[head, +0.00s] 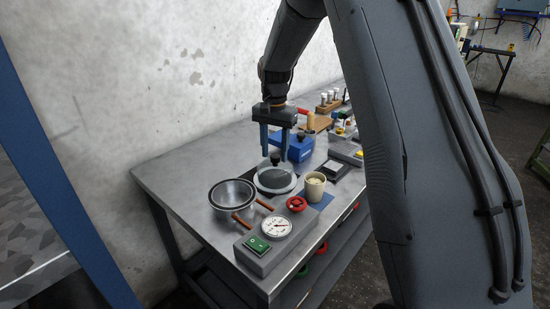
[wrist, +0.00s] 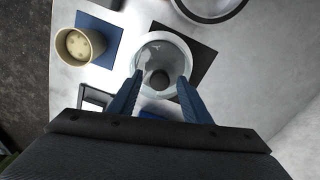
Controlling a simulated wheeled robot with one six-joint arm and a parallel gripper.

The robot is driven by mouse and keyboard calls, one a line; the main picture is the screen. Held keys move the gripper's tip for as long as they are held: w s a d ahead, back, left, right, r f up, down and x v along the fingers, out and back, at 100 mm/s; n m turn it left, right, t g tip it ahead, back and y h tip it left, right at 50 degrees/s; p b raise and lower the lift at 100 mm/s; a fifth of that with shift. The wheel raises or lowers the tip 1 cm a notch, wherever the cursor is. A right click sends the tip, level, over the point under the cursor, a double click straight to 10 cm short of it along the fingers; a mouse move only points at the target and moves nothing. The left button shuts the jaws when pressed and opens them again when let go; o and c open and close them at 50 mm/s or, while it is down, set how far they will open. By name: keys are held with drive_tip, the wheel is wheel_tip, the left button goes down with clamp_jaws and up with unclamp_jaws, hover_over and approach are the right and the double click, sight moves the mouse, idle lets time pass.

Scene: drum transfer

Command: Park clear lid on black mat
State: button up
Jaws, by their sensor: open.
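The clear lid (head: 264,185) is a round see-through cover with a pale rim and a dark knob (head: 275,158). It also shows in the wrist view (wrist: 151,49). It lies over the black mat (wrist: 203,62), covering much of it; its left rim appears to reach past the mat's edge in the wrist view. My gripper (head: 274,153) is open above the lid, pointing down. In the wrist view its blue fingertips (wrist: 160,79) lie on either side of the knob, with gaps visible. Whether they are level with the knob is hard to tell.
A beige cup (head: 314,186) stands on a blue mat (head: 323,202) right of the lid. A metal bowl (head: 232,195) sits to the left. The table's left end is clear.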

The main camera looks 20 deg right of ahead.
wheel_tip(320, 180, up, 10)
drive_tip(key=b, duration=0.2)
drive_tip(key=shift+f, duration=0.1)
